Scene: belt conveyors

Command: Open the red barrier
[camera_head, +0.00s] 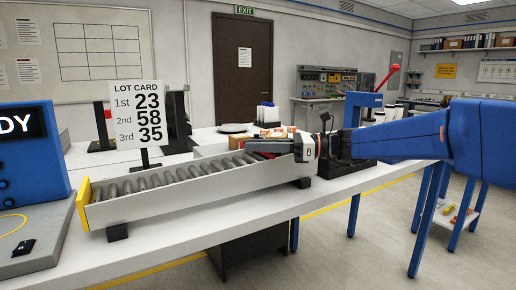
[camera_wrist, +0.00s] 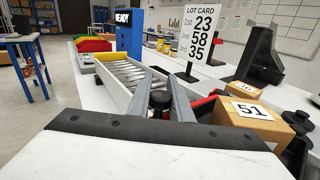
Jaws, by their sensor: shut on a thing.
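A small red part (camera_wrist: 204,106), which may be the red barrier, shows beside my right finger in the wrist view. Most of it is hidden by the finger and a cardboard box. My gripper (camera_wrist: 158,86) has its two grey fingers on either side of a black knob (camera_wrist: 160,99) and is shut on it. I cannot tell how the knob joins the red part. In the head view my gripper (camera_head: 258,147) is at the far right end of the roller conveyor (camera_head: 190,199), low over it; the barrier cannot be made out there.
The conveyor's yellow end plate (camera_head: 84,204) is at the left, near a blue READY box (camera_head: 30,160). A lot card (camera_head: 139,115) stands behind the rollers. A cardboard box marked 51 (camera_wrist: 252,113) is close to the right of my gripper. The rollers look empty.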

